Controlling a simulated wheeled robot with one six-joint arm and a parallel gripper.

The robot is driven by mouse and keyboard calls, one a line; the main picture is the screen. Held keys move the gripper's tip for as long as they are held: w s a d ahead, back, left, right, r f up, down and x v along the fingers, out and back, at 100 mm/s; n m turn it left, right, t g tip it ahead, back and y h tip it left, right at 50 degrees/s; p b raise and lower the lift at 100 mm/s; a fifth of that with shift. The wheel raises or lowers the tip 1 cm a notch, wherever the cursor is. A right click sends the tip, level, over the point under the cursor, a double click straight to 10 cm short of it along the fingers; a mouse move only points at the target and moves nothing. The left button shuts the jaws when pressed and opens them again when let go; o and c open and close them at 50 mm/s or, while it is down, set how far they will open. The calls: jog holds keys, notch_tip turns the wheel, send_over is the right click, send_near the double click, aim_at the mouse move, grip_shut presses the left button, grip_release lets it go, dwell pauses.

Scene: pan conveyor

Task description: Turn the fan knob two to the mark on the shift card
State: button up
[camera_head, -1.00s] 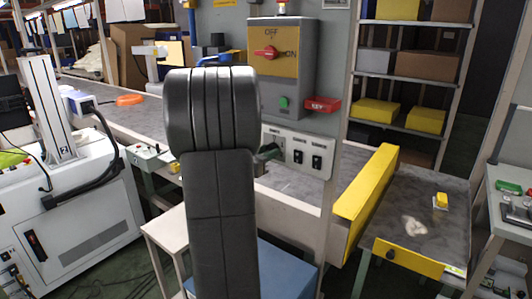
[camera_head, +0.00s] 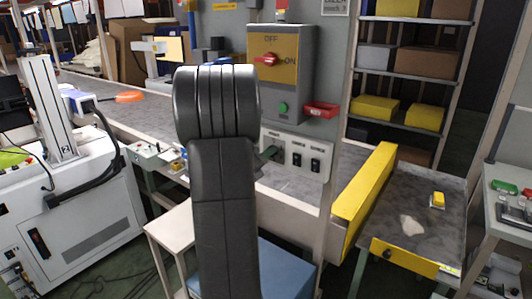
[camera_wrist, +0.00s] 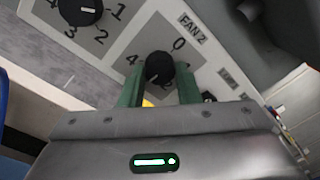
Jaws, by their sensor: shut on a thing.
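The fan two knob (camera_wrist: 159,68) is a round black knob on a light dial plate, under a "FAN 2" label (camera_wrist: 191,28) in the wrist view. The dial's 0 stands to its upper right and a 4 to its left; lower numbers are partly covered. A small pale mark on the knob appears to point down and slightly left. My gripper (camera_wrist: 159,85) has its two green fingers on either side of the knob, shut on it.
Another black knob (camera_wrist: 80,10) with numbers stands at the upper left of the wrist view. In the head view, a grey switch box (camera_head: 290,95) with a red handle stands above a white switch panel (camera_head: 312,150). A yellow rail (camera_head: 365,200) stands to the right.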

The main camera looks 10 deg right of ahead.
jog(key=shift+n+p, duration=0.3)
jog(key=shift+n, duration=0.3)
jog(key=o, duration=1)
jog(key=shift+c, duration=0.2)
jog(key=b+v, duration=0.1)
jog(key=v, duration=1.2)
jog(key=shift+s+a+b, duration=0.25)
jog(key=shift+a+b, duration=0.05)
jog(key=shift+b, duration=0.05)
jog(key=shift+d+f, duration=0.1)
jog(key=shift+f, duration=0.05)
jog(key=p+x, duration=0.1)
jog(key=x, duration=1.2)
jog(key=shift+w+d+p, duration=0.2)
jog(key=shift+w+p, duration=0.1)
jog(key=shift+p, duration=0.1)
